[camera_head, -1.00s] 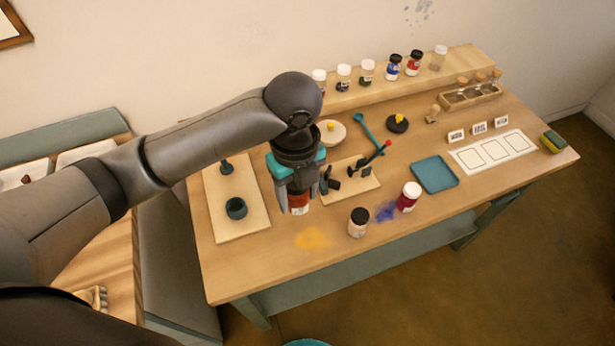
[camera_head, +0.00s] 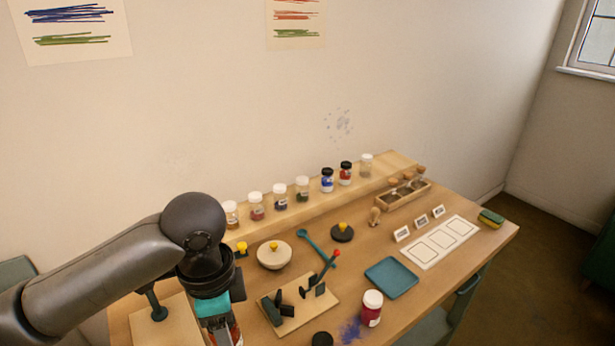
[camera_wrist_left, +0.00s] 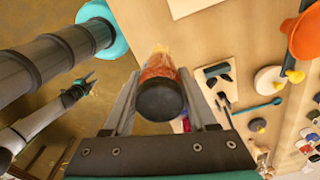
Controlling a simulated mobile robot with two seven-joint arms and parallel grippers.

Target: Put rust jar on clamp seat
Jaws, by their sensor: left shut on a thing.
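The rust jar (camera_wrist_left: 160,78), with orange-red contents and a dark round end facing the camera, is between the fingers of my left gripper (camera_wrist_left: 158,95). In the head view my left gripper (camera_head: 222,333) is at the bottom edge, shut on the jar (camera_head: 237,338), which is mostly hidden or cut off. The clamp also shows in the wrist view (camera_wrist_left: 218,72). My right gripper (camera_wrist_left: 82,86) is small there; its fingers look apart.
A dark-lidded jar (camera_head: 322,339) and a white-lidded red jar (camera_head: 372,308) stand near the front. A teal tray (camera_head: 391,277) lies right of the clamp. Several jars line the back shelf (camera_head: 390,170).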

